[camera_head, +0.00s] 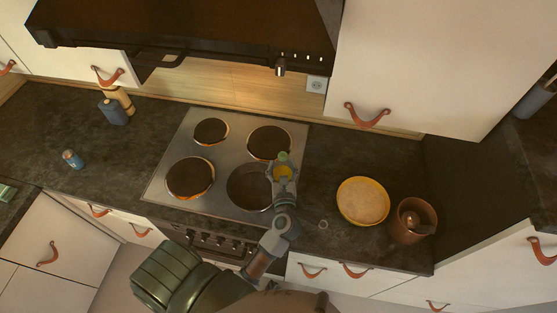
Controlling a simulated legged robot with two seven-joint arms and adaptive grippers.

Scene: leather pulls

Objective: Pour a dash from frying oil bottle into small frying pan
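The small frying pan (245,188) appears as a dark round shape on the front right burner of the stove; the gripper and bottle cover its right side, and I see no handle. The bottle has a green top (283,157) and yellow oil shows between the fingers. It looks roughly upright; its exact tilt and height above the pan are hard to tell from above. My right gripper is out of view.
The other burners of the stove (165,188) look bare. A yellow-rimmed round dish (363,200) and a brown pot (405,235) stand to the right. A small blue bottle (72,159) and a blue container (112,112) stand left. The range hood (200,30) hangs above.

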